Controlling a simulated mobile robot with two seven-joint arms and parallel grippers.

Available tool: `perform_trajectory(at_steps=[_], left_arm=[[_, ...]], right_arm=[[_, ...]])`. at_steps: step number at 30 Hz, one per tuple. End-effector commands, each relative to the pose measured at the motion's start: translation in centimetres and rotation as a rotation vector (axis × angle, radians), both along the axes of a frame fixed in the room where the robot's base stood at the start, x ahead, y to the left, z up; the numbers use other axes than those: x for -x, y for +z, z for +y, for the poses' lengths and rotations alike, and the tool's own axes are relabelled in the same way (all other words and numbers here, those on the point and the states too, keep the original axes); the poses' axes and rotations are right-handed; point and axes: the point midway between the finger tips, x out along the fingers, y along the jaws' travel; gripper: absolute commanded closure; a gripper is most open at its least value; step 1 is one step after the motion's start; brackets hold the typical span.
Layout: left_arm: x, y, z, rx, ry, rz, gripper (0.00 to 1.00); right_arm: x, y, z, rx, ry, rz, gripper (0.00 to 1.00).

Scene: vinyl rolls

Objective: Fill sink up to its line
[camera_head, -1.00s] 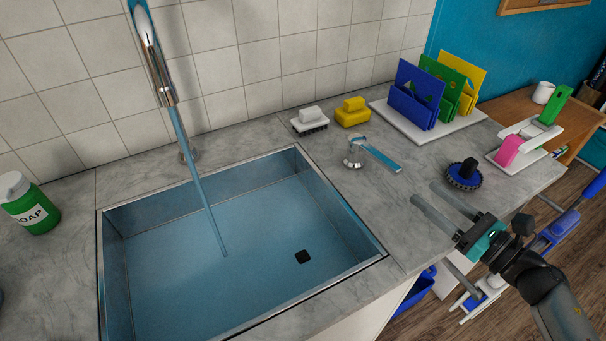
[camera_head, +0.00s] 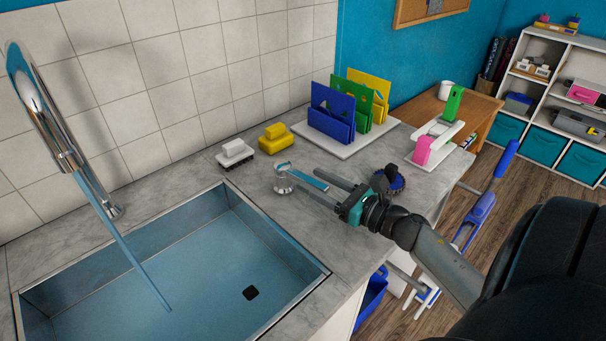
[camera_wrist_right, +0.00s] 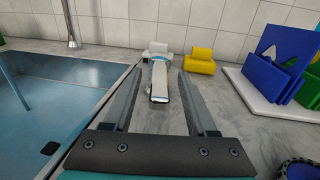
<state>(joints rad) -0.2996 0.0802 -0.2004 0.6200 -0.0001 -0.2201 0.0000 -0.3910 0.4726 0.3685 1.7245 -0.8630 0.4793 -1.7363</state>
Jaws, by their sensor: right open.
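The sink (camera_head: 58,303) is a steel basin with a blue-tinted bottom and a dark square drain (camera_head: 250,293). A blue stream of water (camera_head: 140,268) runs into it from the tall chrome faucet (camera_head: 62,145). I cannot make out a fill line or the water level. The tap control (camera_head: 283,180) is a chrome post with a flat blue-topped lever (camera_head: 307,179) on the counter right of the sink. My right gripper (camera_head: 298,172) is open, its two fingers on either side of the lever. The wrist view shows the lever (camera_wrist_right: 160,82) between the fingertips, with gaps on both sides. My left gripper is out of view.
A white board (camera_head: 300,128) with blue, green and yellow pieces is at the back right. A dark blue round scrubber (camera_head: 394,184) sits behind my right wrist.

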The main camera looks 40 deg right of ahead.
Motion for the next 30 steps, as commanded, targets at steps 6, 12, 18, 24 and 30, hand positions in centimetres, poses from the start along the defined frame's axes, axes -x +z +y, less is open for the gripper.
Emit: perform_trajectory(at_steps=[6,12,18,24,30], left_arm=[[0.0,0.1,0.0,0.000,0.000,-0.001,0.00],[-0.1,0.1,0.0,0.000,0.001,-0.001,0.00],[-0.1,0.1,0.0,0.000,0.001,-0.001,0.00],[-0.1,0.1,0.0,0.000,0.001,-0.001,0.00],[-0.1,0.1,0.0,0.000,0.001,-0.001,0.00]], right_arm=[[-2.7,0.1,0.6,0.001,0.000,-0.001,0.43],[-3.6,0.0,0.8,0.001,0.000,0.000,0.43],[-3.7,0.0,0.9,0.000,0.000,0.001,0.43],[-3.7,0.0,0.8,0.000,0.000,0.001,0.56],[-3.7,0.0,0.8,0.000,0.000,0.001,0.79]])
